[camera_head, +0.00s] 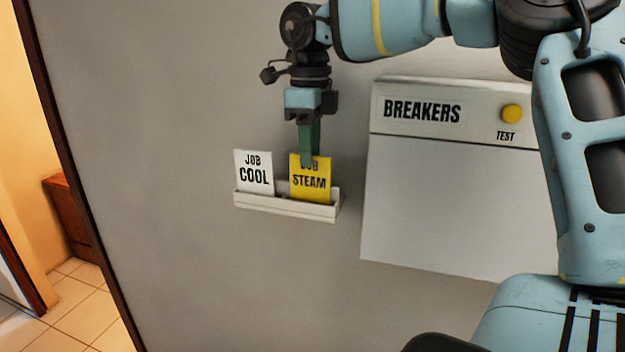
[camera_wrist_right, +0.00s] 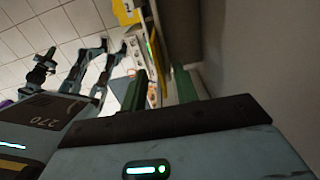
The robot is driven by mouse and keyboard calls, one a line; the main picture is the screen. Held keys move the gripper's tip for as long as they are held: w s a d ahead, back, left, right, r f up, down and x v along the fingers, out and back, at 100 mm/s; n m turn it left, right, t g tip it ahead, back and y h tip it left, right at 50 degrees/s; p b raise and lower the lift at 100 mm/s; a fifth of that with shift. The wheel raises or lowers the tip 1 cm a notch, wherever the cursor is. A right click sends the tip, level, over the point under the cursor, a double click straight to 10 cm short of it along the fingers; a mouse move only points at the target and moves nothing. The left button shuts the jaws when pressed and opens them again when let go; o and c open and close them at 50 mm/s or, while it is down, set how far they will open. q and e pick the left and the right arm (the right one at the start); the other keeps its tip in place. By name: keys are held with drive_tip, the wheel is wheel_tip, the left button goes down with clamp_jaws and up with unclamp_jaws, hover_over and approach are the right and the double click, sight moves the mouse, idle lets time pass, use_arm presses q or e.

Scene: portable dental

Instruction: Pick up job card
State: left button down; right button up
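Two job cards stand in a white wall holder (camera_head: 290,208). The white card reading JOB COOL (camera_head: 254,174) is on the left. The yellow card reading JOB STEAM (camera_head: 310,187) is on the right. My right gripper (camera_head: 307,160) points down at the yellow card's top edge, and a green finger covers part of the word JOB. In the right wrist view, its two green fingers (camera_wrist_right: 158,90) stand apart. Whether the card lies between them is hard to tell there. My left gripper does not show in the head view.
A pale breaker panel (camera_head: 440,200) with a yellow TEST button (camera_head: 512,114) is on the wall right of the holder. The wall below the holder is bare. A doorway with a tiled floor (camera_head: 75,300) is at the far left.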

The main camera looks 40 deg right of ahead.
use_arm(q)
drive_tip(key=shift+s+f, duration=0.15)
use_arm(e)
drive_tip(key=shift+f, duration=0.25)
clamp_jaws()
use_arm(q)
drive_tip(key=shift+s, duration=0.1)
use_arm(e)
drive_tip(key=shift+r, duration=0.1)
